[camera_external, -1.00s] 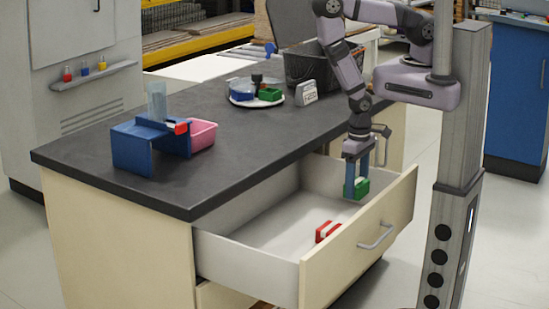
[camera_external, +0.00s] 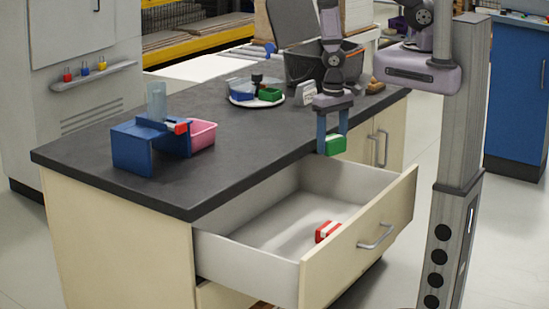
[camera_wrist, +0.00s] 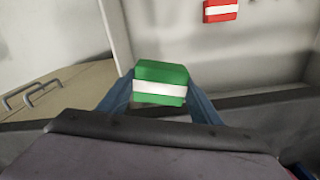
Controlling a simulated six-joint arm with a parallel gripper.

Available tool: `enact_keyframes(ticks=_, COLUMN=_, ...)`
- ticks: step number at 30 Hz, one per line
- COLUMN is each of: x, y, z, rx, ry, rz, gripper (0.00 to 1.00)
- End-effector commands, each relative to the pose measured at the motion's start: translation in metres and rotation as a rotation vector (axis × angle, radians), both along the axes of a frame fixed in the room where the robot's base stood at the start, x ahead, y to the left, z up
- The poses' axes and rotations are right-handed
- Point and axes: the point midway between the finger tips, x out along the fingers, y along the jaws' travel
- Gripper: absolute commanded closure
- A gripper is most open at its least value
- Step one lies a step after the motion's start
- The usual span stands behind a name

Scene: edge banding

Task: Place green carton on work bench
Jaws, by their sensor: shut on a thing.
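The green carton (camera_external: 336,144) with a white band is held between the blue fingers of my gripper (camera_external: 333,142), above the open drawer and close to the bench's front edge. In the wrist view the green carton (camera_wrist: 160,84) sits between the two fingers (camera_wrist: 160,98), which are shut on it. The work bench (camera_external: 230,135) has a dark top and stands to the left of and behind the carton. From the outside view I cannot tell the exact height of the carton over the bench top.
The open drawer (camera_external: 250,275) holds a red carton (camera_external: 327,231), also in the wrist view (camera_wrist: 220,10). On the bench are a blue stand (camera_external: 140,150), a pink bin (camera_external: 203,135), a round plate (camera_external: 258,101) with small items and a dark crate (camera_external: 300,70). The bench's middle is clear.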

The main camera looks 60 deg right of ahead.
Motion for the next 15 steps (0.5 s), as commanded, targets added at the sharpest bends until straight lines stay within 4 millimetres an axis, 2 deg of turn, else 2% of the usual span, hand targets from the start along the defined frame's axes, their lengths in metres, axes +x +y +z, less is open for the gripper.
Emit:
enact_keyframes(ticks=1, x=0.017, y=-0.007, z=0.021, rx=0.005, ry=-0.009, rz=-0.039, gripper=0.65)
enact_keyframes(ticks=5, x=0.052, y=-0.027, z=0.056, rx=0.005, ry=-0.012, rz=-0.063, gripper=0.65)
enact_keyframes(ticks=9, x=0.092, y=-0.054, z=0.089, rx=0.003, ry=-0.015, rz=0.016, gripper=0.65)
enact_keyframes(ticks=15, x=0.126, y=-0.091, z=0.13, rx=0.0, ry=-0.011, rz=0.168, gripper=0.65)
